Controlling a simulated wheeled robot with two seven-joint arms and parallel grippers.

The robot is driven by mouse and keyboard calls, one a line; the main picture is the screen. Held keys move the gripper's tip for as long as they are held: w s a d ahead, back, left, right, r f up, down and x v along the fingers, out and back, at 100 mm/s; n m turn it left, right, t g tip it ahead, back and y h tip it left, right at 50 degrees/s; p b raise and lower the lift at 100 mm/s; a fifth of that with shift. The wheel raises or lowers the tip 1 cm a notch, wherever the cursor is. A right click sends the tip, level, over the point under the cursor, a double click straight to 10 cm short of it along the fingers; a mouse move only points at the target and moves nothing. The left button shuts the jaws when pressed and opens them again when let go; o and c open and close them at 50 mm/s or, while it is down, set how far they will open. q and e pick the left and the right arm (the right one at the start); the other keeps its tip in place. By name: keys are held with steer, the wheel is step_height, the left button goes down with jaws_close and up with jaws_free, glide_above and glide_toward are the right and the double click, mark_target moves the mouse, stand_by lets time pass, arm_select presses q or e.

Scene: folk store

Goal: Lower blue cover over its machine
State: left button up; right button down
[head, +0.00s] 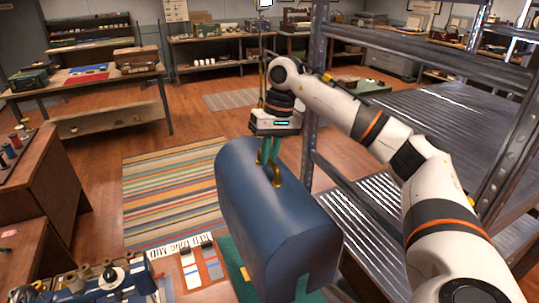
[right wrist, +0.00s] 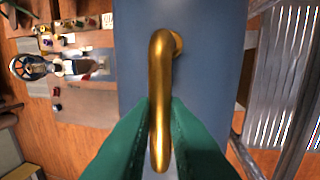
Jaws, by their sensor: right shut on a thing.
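The blue cover (head: 265,200) is a rounded box-like hood with a notch in its lower right end. It hangs tilted in the head view, in front of the metal shelf. My right gripper (head: 272,165) is shut on the brass handle on its top. In the right wrist view the green fingertips (right wrist: 160,130) pinch the brass handle (right wrist: 161,70), with the blue cover (right wrist: 135,35) behind it. A blue machine (head: 105,283) with a round knob shows at the bottom left, apart from the cover and uncovered. My left gripper is out of view.
A green mat (head: 228,257) lies partly behind the cover, beside lettered cards (head: 197,265). A metal shelf rack (head: 340,215) stands close on the right. A brown bench (head: 40,185) is at the left. A striped rug (head: 170,190) lies on open floor.

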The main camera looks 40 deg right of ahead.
steer(key=a+p+v, duration=0.2)
steer(key=p+v, duration=0.6)
steer(key=v, duration=0.2)
steer(key=shift+w+r, duration=0.25)
steer(key=shift+r, duration=0.25)
steer(key=shift+a, duration=0.1)
